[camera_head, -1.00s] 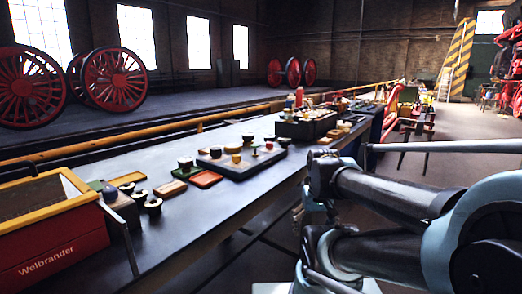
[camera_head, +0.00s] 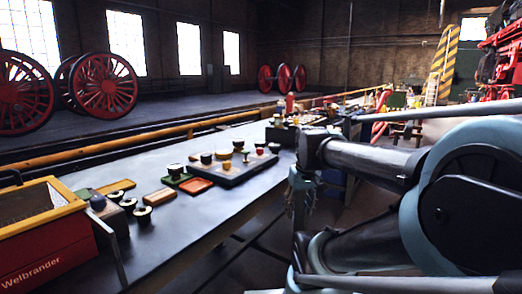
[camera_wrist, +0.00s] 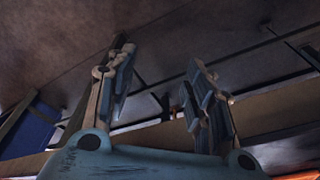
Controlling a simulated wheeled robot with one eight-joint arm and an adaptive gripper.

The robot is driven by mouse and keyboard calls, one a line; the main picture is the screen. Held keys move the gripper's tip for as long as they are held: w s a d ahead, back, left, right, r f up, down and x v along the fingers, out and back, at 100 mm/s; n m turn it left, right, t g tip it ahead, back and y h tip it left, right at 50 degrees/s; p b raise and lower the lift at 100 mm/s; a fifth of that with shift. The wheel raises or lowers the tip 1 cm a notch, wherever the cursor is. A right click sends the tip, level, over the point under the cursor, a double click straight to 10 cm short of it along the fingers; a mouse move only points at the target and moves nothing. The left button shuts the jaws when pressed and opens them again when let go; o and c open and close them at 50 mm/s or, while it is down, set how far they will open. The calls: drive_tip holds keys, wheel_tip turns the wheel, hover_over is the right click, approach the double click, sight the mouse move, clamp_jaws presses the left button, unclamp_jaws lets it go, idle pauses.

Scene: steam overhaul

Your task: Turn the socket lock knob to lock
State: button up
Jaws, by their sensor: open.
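A dark board (camera_head: 232,177) with several small knobs and blocks lies on the workbench in the head view. I cannot tell which of these, if any, is the socket lock knob. My gripper (camera_wrist: 160,60) is open and empty in the wrist view, its two fingers spread apart. It points toward dark floor and a beam-like edge, with no knob between or near the fingers. In the head view my arm fills the right side, beyond the bench's front edge, and I cannot make out the fingertips clearly.
The long workbench (camera_head: 185,233) runs from lower left toward the back. A red and yellow Welbrander box (camera_head: 45,250) stands at its near left end. Round black pieces (camera_head: 142,214) and an orange tray (camera_head: 195,186) lie between. Red wheels (camera_head: 105,85) stand behind a yellow rail.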

drive_tip(key=w+a+r+n+y, duration=0.2)
drive_tip(key=w+r+n, duration=0.3)
drive_tip(key=w+r, duration=1)
drive_tip(key=n+y, duration=0.1)
drive_tip(key=n, duration=0.4)
approach(260, 152)
drive_tip(key=x, duration=0.2)
drive_tip(key=w+x, duration=0.1)
drive_tip(key=x, duration=0.5)
drive_tip(key=shift+w+r, duration=0.1)
drive_tip(key=shift+w, duration=0.3)
drive_tip(key=shift+c, duration=0.3)
drive_tip(key=c, duration=1)
